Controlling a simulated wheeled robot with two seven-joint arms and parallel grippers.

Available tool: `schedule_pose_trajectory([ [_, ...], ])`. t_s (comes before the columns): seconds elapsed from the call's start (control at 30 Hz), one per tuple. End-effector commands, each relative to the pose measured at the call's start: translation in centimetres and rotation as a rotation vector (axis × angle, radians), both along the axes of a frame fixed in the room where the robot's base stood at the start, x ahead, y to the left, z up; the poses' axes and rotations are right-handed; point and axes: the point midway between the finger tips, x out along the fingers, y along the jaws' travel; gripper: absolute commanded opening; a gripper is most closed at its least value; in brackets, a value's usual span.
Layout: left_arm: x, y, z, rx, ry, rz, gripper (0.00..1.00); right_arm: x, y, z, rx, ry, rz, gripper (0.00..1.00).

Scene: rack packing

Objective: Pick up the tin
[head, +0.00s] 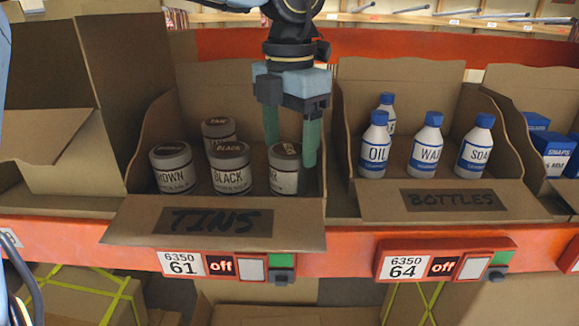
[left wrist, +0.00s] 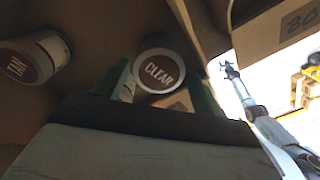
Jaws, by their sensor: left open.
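My left gripper (head: 291,152) hangs open, pointing down, over the right side of the TINS box (head: 112,225). One finger passes in front of the rightmost tin (head: 284,181), whose label is partly hidden. In the left wrist view a tin with a dark lid reading CLEAR (left wrist: 160,71) lies between the two green fingers, which do not close on it. A BROWN tin (head: 172,170), a BLACK tin (head: 230,176) and a TAN tin (head: 218,130) behind them stand in the same box. The TAN lid also shows in the left wrist view (left wrist: 17,67).
The BOTTLES box (head: 370,205) stands to the right with several white, blue-capped bottles (head: 427,145). Cardboard walls (head: 325,150) separate the boxes. An orange shelf edge (head: 340,243) with number labels runs in front. An arm, apparently mine, shows at right in the left wrist view.

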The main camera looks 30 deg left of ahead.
Motion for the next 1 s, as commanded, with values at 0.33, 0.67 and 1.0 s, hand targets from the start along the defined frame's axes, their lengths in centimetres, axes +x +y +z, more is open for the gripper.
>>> schedule_pose_trajectory([
  [0.33,0.2,0.0,-4.4,0.000,0.003,-0.001,0.68,0.2,0.0,1.5,0.001,-0.004,0.000,0.36],
  [0.67,0.3,0.0,-4.6,-0.001,0.000,-0.001,0.58,-0.4,0.0,1.4,0.000,0.005,0.000,0.36],
  [1.0,0.3,0.0,-4.5,-0.001,-0.001,-0.001,0.32,-0.4,0.0,1.4,-0.001,0.007,0.000,0.36],
])
